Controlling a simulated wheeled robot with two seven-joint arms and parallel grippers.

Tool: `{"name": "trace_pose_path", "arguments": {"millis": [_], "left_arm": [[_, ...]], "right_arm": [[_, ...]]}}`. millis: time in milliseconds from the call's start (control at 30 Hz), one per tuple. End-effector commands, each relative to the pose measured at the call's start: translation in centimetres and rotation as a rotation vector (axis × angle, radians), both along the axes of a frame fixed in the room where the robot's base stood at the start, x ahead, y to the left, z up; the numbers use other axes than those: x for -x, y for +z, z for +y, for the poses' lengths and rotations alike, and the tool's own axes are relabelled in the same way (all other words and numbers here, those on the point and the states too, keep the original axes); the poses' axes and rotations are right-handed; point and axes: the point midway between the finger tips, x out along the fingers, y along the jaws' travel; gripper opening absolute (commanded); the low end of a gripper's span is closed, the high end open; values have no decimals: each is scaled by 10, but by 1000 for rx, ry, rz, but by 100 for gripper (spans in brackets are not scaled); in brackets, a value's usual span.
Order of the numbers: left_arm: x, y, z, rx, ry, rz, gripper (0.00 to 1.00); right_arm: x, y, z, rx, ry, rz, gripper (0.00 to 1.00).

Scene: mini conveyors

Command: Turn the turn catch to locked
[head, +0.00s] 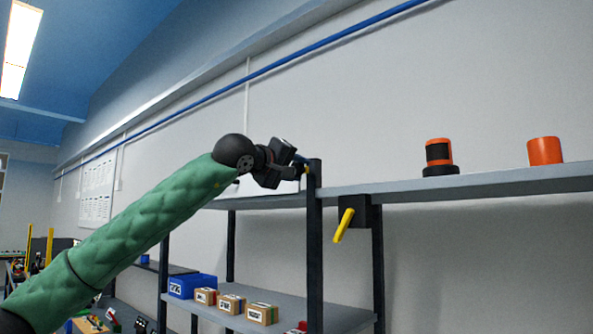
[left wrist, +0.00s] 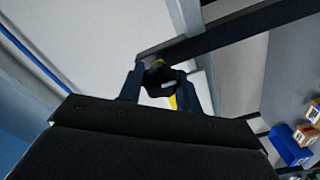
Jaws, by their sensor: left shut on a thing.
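My left gripper (head: 299,166) is at the top of the dark shelf post (head: 314,250), shut on a small dark knob with a yellow part, which looks like the turn catch. In the left wrist view the dark knob (left wrist: 160,75) sits between the two fingers of the left gripper (left wrist: 163,88), with a yellow strip (left wrist: 173,102) beside it. In the head view the gripper hides most of the catch, so its turned position cannot be told. My right gripper is in neither view.
A yellow lever (head: 344,225) on a black box hangs under the upper shelf (head: 450,187), right of the post. An orange-black beacon (head: 439,155) and an orange cylinder (head: 545,150) stand on that shelf. A blue bin (head: 190,286) and several boxes (head: 231,303) stand on the lower shelf.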

Motion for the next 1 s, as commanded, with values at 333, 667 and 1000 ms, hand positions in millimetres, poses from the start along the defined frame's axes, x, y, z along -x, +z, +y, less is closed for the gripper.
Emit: {"name": "trace_pose_path", "arguments": {"millis": [333,667,1000], "left_arm": [[-1,-3,-1,-5,0,1,0],[0,-1,0,-3,1,-1,56],[22,-3,17,-1,1,-3,56]], "right_arm": [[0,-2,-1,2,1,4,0],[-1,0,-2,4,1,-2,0],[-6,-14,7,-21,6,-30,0]]}}
